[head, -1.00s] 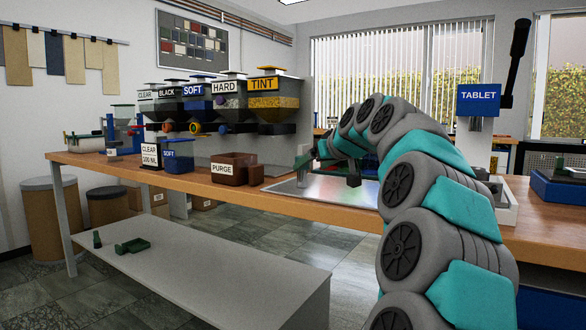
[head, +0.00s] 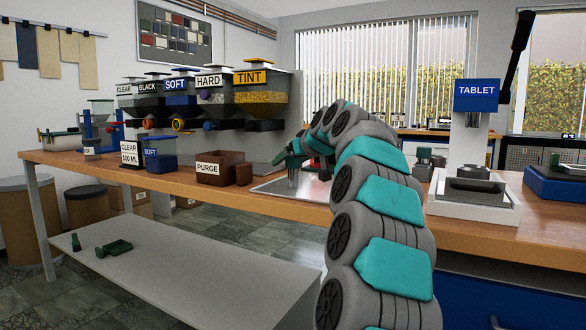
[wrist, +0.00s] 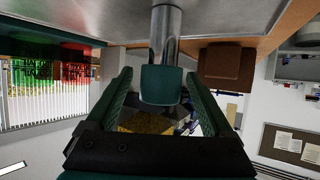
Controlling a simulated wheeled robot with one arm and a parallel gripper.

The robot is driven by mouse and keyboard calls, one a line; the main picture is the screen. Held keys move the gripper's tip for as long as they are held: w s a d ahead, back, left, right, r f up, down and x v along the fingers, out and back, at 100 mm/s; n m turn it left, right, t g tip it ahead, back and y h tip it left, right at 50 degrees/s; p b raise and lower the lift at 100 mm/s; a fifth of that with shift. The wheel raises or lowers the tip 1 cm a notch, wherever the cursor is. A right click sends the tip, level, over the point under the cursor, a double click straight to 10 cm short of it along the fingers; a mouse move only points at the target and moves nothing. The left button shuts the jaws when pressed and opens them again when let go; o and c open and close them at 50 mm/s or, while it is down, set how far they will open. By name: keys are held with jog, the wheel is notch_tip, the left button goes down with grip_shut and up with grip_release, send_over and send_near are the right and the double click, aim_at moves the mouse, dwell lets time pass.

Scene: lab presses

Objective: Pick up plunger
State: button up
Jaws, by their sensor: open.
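The plunger (wrist: 165,37), which I take to be the upright steel cylinder with a green cap, stands on a metal tray. In the wrist view, which is upside down, its green cap lies between my two green fingers. My gripper (wrist: 160,77) is open around the cap, with a gap visible on the left; contact on the right is unclear. In the head view my gripper (head: 287,160) is over the tray (head: 270,187), and the plunger (head: 293,179) shows as a small grey post below it.
A brown PURGE bin (head: 215,170) stands left of the tray on the wooden bench. The TABLET press (head: 475,185) stands to the right. Labelled hoppers (head: 262,95) line the back. A low grey shelf (head: 200,275) in front holds small green parts.

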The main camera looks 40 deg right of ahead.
jog(key=shift+x, duration=0.9)
jog(key=shift+c, duration=0.4)
grip_shut()
